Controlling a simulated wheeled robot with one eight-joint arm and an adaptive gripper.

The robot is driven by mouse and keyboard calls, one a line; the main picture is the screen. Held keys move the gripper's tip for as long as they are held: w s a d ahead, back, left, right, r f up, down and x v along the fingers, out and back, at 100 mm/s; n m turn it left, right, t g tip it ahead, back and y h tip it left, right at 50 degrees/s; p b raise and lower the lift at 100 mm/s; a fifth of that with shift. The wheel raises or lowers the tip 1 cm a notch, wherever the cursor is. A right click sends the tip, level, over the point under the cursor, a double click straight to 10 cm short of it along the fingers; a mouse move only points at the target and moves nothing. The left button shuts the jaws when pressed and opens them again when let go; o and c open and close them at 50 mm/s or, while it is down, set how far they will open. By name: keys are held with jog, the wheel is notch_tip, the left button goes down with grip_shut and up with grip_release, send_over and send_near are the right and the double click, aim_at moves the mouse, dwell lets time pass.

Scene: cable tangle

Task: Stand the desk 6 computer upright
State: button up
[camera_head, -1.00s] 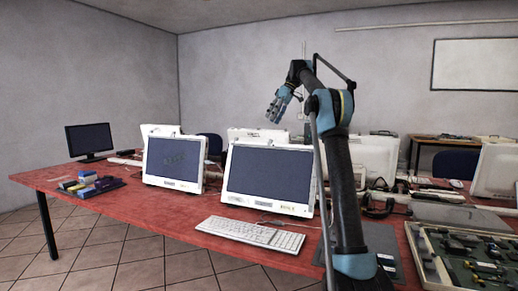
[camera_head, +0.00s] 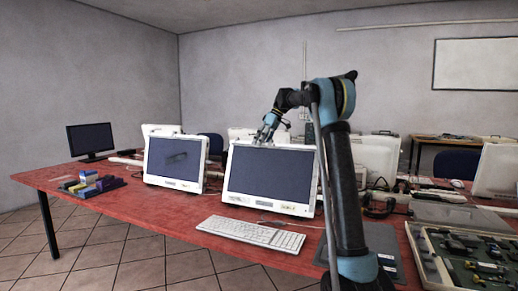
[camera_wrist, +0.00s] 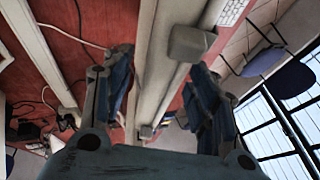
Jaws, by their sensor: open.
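My gripper (camera_head: 266,129) is at the top edge of a white all-in-one computer (camera_head: 268,178) in the middle of the red table. In the wrist view my gripper (camera_wrist: 158,92) is open, its two blue fingers apart on either side of a long white casing (camera_wrist: 148,55). I cannot tell whether the fingers touch it. A second white computer (camera_head: 175,160) stands to the left, its dark screen facing me. Both look roughly upright. No desk number is readable, so I cannot tell which computer is desk 6's.
A white keyboard (camera_head: 250,232) lies in front of the middle computer. A dark monitor (camera_head: 90,139) and small coloured boxes (camera_head: 92,183) are at the left. More white computers stand behind and right. An open case of electronics (camera_head: 470,258) is at the front right. Cables lie behind the computers.

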jog(key=shift+s+a+f, duration=0.1)
jog(key=shift+a+f, duration=0.25)
jog(key=shift+f, duration=0.3)
jog(key=shift+c, duration=0.3)
grip_shut()
jog(key=s+a+r+t+h, duration=0.1)
jog(key=s+a+r+t, duration=0.1)
jog(key=s, duration=0.6)
jog(key=shift+s+a+n+t, duration=0.15)
jog(key=shift+a+n+t, duration=0.15)
jog(key=shift+a+t, duration=0.2)
jog(key=shift+o, duration=0.3)
grip_release()
jog(key=w+v, duration=0.1)
jog(key=v, duration=1.1)
jog(key=shift+s, duration=0.45)
